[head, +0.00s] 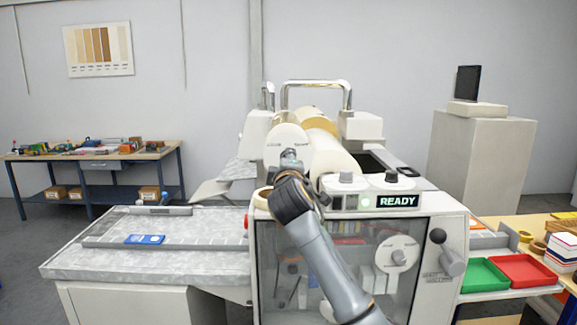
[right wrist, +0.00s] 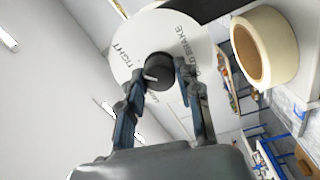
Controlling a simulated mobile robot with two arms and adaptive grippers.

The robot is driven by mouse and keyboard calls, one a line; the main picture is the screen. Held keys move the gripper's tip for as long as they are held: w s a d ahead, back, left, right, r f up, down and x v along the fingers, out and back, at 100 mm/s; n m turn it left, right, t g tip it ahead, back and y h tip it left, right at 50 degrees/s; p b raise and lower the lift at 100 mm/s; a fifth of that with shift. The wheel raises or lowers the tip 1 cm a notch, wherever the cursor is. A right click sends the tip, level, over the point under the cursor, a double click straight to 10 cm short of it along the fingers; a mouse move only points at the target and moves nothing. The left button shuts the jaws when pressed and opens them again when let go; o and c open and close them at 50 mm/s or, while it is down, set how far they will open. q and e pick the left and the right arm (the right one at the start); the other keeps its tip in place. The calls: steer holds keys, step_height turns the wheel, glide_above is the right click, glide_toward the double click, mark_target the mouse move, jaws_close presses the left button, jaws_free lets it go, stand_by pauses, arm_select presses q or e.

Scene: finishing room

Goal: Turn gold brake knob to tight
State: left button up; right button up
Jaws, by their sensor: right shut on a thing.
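The gold brake dial is a white disc (head: 283,137) on the end of a roller on the machine in the head view. It also shows in the right wrist view (right wrist: 190,45), where "TIGHT" is printed at its left and part of "GOLD BRAKE" at its right. The dark round knob (right wrist: 158,68) sits at the disc's middle, with a pale mark on its lower left side. My right gripper (right wrist: 164,74) is shut on the knob, one finger on each side. In the head view my right gripper (head: 291,157) hides the knob. My left gripper is not in view.
A cream roll (right wrist: 264,47) is close to the right of the disc in the wrist view. A grey side table (head: 150,262) stands left; green (head: 484,275) and red trays (head: 525,270) lie right.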

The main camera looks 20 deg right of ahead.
steer(key=shift+f, duration=0.1)
stand_by(0.4)
steer(key=o, duration=1.1)
steer(key=shift+o, duration=0.2)
steer(key=v, duration=1.2)
